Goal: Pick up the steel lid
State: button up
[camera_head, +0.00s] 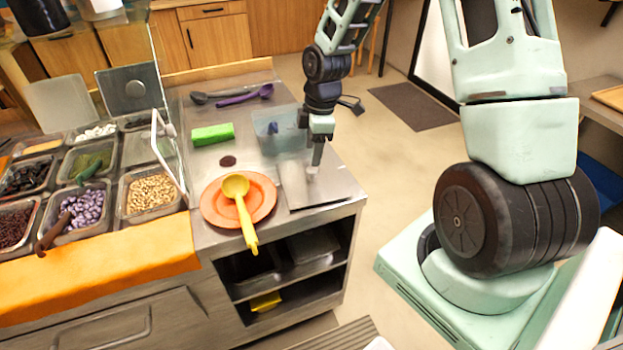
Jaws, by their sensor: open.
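A flat rectangular steel lid (335,190) lies at the front right corner of the steel counter, partly hidden by my gripper. My gripper (314,172) points down over the lid, with its fingertips at or just above the lid's middle. I cannot tell whether they touch it. The jaws are open but seen nearly edge-on, so the gap between them is hard to make out. Another steel plate (132,88) with a round spot stands tilted at the back left, behind the food pans.
An orange plate (210,207) bearing a yellow ladle (243,212) sits left of the lid. A clear bluish container (265,128), a green block (213,134) and a purple spoon (245,95) lie behind. Food pans (150,192) fill the left.

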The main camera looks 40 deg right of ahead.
aim_at(312, 169)
jog(key=shift+w+f+p, duration=0.15)
jog(key=shift+f+p, duration=0.25)
jog(key=shift+f, duration=1.55)
jog(key=shift+w+f+p, duration=0.1)
jog(key=shift+f+p, duration=0.25)
jog(key=shift+f, duration=1.55)
jog(key=shift+c, duration=0.3)
jog(key=c, duration=1.1)
jog(key=shift+r, duration=0.1)
